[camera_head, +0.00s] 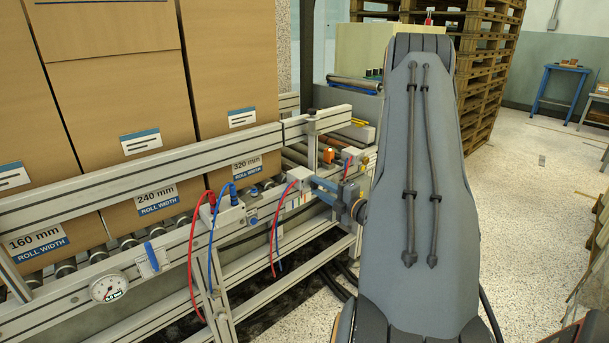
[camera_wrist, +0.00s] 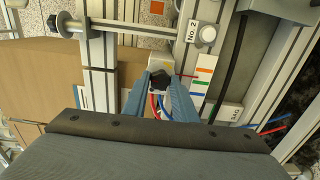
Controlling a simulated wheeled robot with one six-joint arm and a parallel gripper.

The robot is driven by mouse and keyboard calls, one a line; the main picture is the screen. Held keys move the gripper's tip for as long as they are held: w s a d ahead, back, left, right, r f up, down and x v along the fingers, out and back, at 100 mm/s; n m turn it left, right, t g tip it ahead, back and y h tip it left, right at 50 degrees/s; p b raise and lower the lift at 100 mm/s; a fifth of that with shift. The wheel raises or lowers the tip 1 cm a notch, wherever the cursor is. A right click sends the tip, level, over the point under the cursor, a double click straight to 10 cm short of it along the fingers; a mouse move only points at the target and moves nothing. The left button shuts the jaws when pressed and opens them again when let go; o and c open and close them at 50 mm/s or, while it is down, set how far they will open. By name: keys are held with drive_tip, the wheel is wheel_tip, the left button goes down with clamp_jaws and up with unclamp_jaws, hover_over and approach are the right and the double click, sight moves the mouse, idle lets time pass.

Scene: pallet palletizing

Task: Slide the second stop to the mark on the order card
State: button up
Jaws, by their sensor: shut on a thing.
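In the wrist view my gripper's blue fingers (camera_wrist: 160,88) are shut on a dark knob (camera_wrist: 161,78). The knob sits on a pale block (camera_wrist: 160,62) at the rail, which looks like the second stop. A "No. 2" label (camera_wrist: 193,30) is above right of it. A thin red pointer (camera_wrist: 187,76) reaches from the block toward a white strip (camera_wrist: 204,75) with green, orange and blue marks. It lies near the green and orange marks; the exact alignment is too small to tell. In the head view my gripper (camera_head: 316,190) is at the rail's right end. I cannot identify an order card.
Tall cartons (camera_head: 120,85) stand on rollers behind the rail, labelled 160, 240 and 320 mm roll width. A dial gauge (camera_head: 109,288) and red and blue hoses (camera_head: 193,260) are along the frame. Pallets (camera_head: 488,70) are stacked behind; floor at right (camera_head: 535,190) is open.

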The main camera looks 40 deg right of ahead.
sight(300, 185)
drive_tip(key=shift+s+a+p, duration=0.2)
drive_tip(key=shift+a+p, duration=0.15)
drive_tip(key=shift+a, duration=1.6)
drive_tip(key=o, duration=1)
drive_tip(key=shift+c, duration=0.2)
drive_tip(key=shift+s, duration=0.15)
drive_tip(key=shift+s+d+p, duration=0.2)
drive_tip(key=shift+s+p, duration=0.6)
drive_tip(key=shift+s, duration=1.55)
